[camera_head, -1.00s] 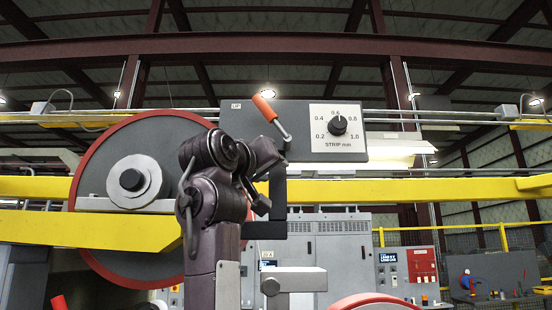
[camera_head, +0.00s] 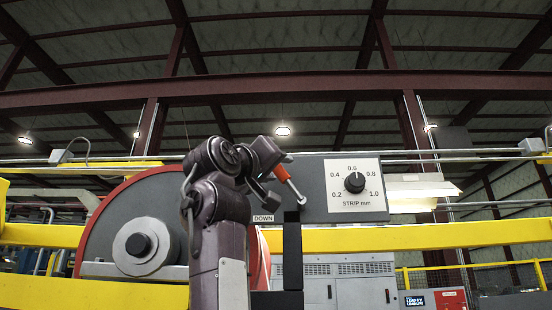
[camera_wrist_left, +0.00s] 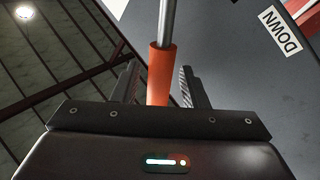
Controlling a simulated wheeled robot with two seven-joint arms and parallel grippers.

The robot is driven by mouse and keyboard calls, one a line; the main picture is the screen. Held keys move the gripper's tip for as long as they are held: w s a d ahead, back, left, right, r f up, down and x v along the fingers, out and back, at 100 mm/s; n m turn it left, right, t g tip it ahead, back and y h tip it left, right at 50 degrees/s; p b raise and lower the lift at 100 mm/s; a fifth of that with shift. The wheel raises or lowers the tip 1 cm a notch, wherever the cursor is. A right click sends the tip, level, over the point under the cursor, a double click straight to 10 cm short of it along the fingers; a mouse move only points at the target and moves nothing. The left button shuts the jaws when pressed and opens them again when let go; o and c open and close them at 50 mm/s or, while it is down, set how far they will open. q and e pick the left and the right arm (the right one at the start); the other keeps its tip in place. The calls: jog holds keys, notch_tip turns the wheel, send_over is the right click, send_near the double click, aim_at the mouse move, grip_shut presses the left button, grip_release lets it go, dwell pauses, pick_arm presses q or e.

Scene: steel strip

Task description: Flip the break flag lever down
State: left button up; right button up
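The break flag lever has an orange handle (camera_head: 281,173) on a silver rod. It points up and left from its pivot on the dark grey panel (camera_head: 318,178). A white DOWN label (camera_head: 263,218) sits below and left of the lever in the head view. In the left wrist view the orange handle (camera_wrist_left: 158,76) stands between the two fingers of my left gripper (camera_wrist_left: 157,84), with gaps on both sides. The gripper is open around the handle. In the head view my left wrist hides the panel's left part. My right gripper is not in view.
A black dial (camera_head: 354,182) on a white STRIP mm plate is right of the lever. A large red-rimmed grey wheel (camera_head: 120,215) is at left behind my arm. A yellow beam (camera_head: 400,236) runs below the panel. A black upright bar (camera_head: 292,255) stands under the lever.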

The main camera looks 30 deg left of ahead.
pick_arm(q)
jog(key=shift+w, duration=0.2)
jog(key=shift+s, duration=0.2)
jog(key=c, duration=0.4)
grip_shut()
